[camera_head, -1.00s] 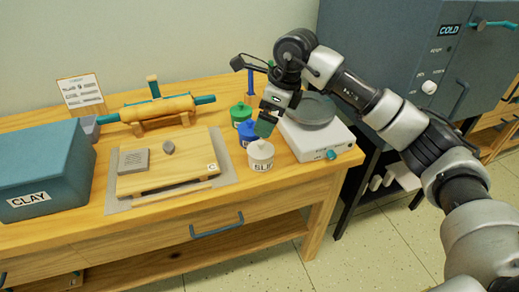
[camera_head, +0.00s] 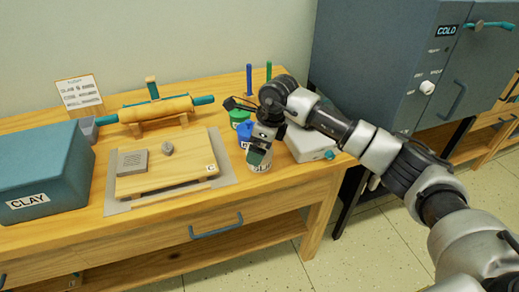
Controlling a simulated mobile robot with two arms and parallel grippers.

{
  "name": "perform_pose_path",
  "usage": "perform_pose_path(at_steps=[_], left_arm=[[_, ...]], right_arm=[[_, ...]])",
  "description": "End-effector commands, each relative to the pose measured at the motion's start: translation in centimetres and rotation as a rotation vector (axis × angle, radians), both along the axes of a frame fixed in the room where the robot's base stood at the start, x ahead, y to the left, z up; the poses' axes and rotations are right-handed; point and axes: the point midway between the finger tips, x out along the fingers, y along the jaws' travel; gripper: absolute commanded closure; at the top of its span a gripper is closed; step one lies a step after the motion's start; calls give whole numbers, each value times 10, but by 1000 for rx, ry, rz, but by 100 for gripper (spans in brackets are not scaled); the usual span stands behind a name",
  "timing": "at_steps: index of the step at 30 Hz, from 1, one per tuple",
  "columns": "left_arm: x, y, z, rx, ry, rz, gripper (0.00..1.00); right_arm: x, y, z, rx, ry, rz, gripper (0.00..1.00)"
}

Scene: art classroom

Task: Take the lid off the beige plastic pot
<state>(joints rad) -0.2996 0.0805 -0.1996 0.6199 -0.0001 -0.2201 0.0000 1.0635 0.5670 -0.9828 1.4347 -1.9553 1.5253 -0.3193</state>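The beige plastic pot (camera_head: 262,168) stands near the front right of the wooden table, with part of its dark lettering showing. My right gripper (camera_head: 257,157) is right over the pot's top, coming from behind and above, and hides its lid and most of its upper part. I cannot tell whether the fingers touch the lid or are open or shut. My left gripper is not in view.
A green pot (camera_head: 239,117) and a blue pot (camera_head: 244,130) stand just behind. A white boxy device (camera_head: 308,148) is on the right, partly hidden by my arm. A board (camera_head: 165,178) with clay lies left, near the teal CLAY box (camera_head: 45,172).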

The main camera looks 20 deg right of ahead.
Motion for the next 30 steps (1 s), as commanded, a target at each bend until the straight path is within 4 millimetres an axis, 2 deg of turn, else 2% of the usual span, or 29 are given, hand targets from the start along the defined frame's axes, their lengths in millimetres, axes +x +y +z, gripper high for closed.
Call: perform_pose_path(at_steps=[5, 12, 14, 24, 30], left_arm=[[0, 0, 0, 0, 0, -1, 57], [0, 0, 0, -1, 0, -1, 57], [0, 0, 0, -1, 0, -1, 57], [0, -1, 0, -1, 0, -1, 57], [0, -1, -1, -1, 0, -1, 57]], right_arm=[[0, 0, 0, 0, 0, 0, 2], [0, 0, 0, 1, -1, 0, 38], [0, 0, 1, 1, -1, 0, 45], [0, 0, 2, 0, -1, 0, 46], [1, 0, 18, 1, -3, -1, 46]])
